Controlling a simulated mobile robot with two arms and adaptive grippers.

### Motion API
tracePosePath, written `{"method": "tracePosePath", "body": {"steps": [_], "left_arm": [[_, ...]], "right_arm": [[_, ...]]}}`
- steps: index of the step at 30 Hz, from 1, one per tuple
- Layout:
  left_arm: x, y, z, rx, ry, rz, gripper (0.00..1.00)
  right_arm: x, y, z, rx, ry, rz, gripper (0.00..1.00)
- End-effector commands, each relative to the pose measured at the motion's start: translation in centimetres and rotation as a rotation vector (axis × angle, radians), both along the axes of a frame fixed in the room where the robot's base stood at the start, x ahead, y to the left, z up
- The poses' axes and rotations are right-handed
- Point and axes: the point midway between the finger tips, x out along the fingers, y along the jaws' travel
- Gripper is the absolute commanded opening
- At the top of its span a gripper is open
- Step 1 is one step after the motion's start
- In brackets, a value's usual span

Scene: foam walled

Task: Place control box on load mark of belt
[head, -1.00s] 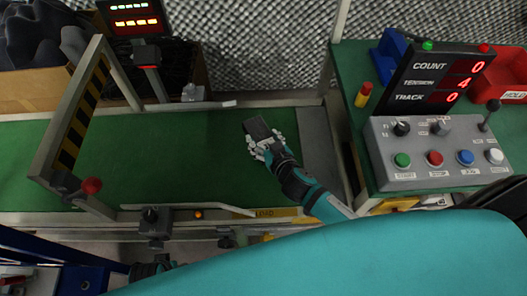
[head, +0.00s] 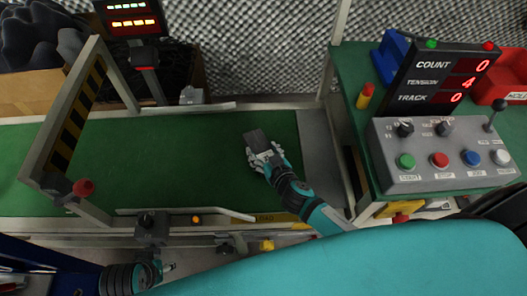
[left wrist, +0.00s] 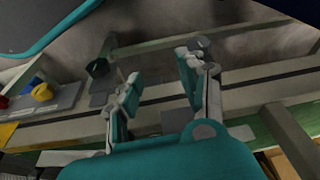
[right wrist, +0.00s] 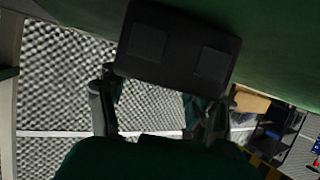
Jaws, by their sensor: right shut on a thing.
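The control box (head: 256,137) is a small dark grey box over the right part of the green belt (head: 150,160). My right gripper (head: 262,156) is shut on its near end. In the right wrist view the box (right wrist: 180,45) has two square pads and is close to the green surface; I cannot tell whether it touches. A yellow strip reading LOAD (head: 267,218) is on the belt's front rail, nearer me than the box. My left gripper (head: 165,268) is low in front of the belt frame; in the left wrist view its fingers (left wrist: 158,85) are apart and empty.
A striped gate frame (head: 75,120) with a red knob spans the belt at left. A control panel (head: 440,155) with buttons and a count display stands at right. A front guide rail (head: 190,211) edges the belt. The belt between gate and box is clear.

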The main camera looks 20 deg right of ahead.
Motion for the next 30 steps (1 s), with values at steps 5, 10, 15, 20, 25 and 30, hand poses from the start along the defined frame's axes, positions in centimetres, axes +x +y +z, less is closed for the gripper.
{"method": "tracePosePath", "body": {"steps": [5, 10, 15, 20, 25, 30], "left_arm": [[0.0, 0.0, 0.5, -0.001, -0.003, 0.000, 0.40], [0.0, 0.0, 0.4, 0.000, -0.001, 0.001, 0.40], [0.0, 0.0, 0.4, -0.001, -0.002, 0.001, 0.40], [0.0, 0.0, 0.6, -0.001, -0.005, 0.001, 0.40], [0.0, 0.0, -1.4, 0.001, 0.009, -0.002, 0.40], [-0.1, -0.1, -3.3, 0.002, 0.020, -0.004, 0.40]], "right_arm": [[0.0, 0.0, -0.1, 0.001, 0.000, 0.000, 0.68], [0.0, 0.0, -0.2, 0.000, 0.001, 0.000, 0.89], [0.0, 0.0, -0.2, 0.000, 0.001, 0.000, 0.89], [0.0, 0.0, 0.0, 0.000, 0.000, 0.000, 0.89], [-2.1, -0.1, 0.8, 0.003, 0.004, 0.000, 0.89], [-5.6, -0.5, 2.3, 0.002, 0.004, -0.001, 0.89]]}}
